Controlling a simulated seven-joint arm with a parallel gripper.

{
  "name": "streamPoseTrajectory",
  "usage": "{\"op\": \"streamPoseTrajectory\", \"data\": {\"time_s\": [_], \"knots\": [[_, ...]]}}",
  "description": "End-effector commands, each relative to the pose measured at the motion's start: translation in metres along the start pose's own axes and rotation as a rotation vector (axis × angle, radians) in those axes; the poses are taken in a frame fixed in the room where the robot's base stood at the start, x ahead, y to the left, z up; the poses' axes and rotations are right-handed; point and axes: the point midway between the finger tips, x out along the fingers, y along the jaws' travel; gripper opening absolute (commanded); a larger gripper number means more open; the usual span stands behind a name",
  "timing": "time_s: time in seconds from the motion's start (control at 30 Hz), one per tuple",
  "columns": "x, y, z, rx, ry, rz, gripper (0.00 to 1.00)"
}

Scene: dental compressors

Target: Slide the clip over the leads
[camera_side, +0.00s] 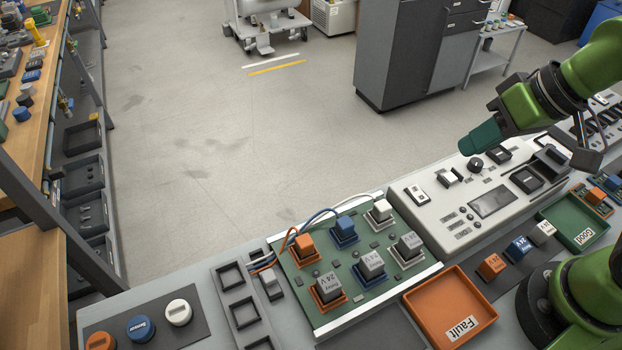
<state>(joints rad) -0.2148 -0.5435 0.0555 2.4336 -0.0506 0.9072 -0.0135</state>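Orange, blue and white leads (318,214) run from the orange, blue and white plugs along the back of the green circuit board (372,292). They bunch together at the board's left edge. A small grey block that looks like the clip (270,281) sits just below the bunched leads, beside the board; it appears apart from them, but the exact contact is too small to tell. My gripper (572,152) is at the right, above the white test panel and far from the leads. Its fingers are partly hidden and small, so I cannot tell their opening.
Three relays stand along the board's front. A dark slotted holder (237,309) lies left of the board. An orange Fault tray (452,307) and a green Good tray (577,228) are to the right. The white panel (490,203) with knobs stands behind. Large buttons (141,328) are front left.

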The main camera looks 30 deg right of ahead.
Motion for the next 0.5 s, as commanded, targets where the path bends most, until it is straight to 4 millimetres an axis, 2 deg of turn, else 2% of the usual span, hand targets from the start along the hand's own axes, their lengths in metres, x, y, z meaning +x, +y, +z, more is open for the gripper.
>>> {"op": "streamPoseTrajectory", "data": {"time_s": [0.03, 0.1, 0.27, 0.37, 0.5], "knots": [[0.012, -0.018, 0.004, -0.122, -0.057, 0.008, 0.06], [0.025, -0.040, 0.009, -0.318, -0.119, 0.020, 0.00], [0.054, -0.094, 0.027, -0.834, -0.237, 0.028, 0.00], [0.071, -0.130, 0.044, -1.191, -0.298, 0.017, 0.00], [0.095, -0.182, 0.079, -1.725, -0.363, -0.023, 0.00]]}}
